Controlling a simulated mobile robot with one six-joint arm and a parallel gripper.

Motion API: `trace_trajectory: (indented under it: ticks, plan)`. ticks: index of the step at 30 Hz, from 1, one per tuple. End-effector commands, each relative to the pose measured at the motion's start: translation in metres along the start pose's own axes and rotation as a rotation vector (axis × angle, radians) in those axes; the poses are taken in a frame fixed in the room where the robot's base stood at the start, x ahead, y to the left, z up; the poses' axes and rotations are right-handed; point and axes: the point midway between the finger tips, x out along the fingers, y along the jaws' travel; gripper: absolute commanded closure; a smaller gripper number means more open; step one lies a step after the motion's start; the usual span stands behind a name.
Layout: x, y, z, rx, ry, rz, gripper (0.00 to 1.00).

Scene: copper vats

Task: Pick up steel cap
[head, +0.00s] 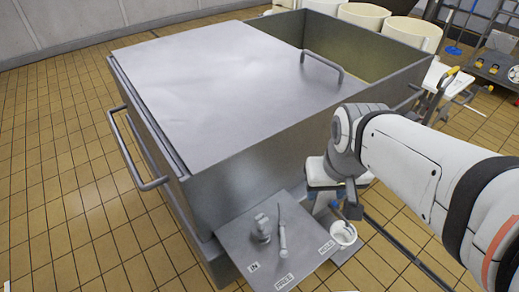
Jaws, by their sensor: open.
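A small grey metal piece (262,229) stands on the left half of a small grey shelf (236,243); it may be the steel cap, but it is too small to be sure. My gripper (337,211) is open, pointing down near the shelf's right edge, to the right of both pieces. It is close to a white cup (343,234) with something in it, partly hidden behind the fingers. I cannot tell whether they touch.
A large steel vat (240,165) with a flat lid (205,80) stands directly behind the shelf. A bar handle (138,150) sticks out on its left. White tubs (410,30) and a cart (497,58) stand at the back. Tiled floor (50,190) is clear at left.

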Motion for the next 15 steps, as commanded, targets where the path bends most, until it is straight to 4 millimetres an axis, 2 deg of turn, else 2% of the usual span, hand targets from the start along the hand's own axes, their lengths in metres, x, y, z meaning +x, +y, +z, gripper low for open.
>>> trace_trajectory:
  ticks: [5,8,12,15]
  plan:
    - [0.04,-0.021,-0.018,-0.098,-0.042,-0.014,0.42]
    - [0.079,-0.039,-0.034,-0.189,-0.078,-0.025,0.42]
    - [0.141,-0.07,-0.054,-0.33,-0.129,-0.041,0.42]
    - [0.182,-0.092,-0.062,-0.421,-0.161,-0.051,0.42]
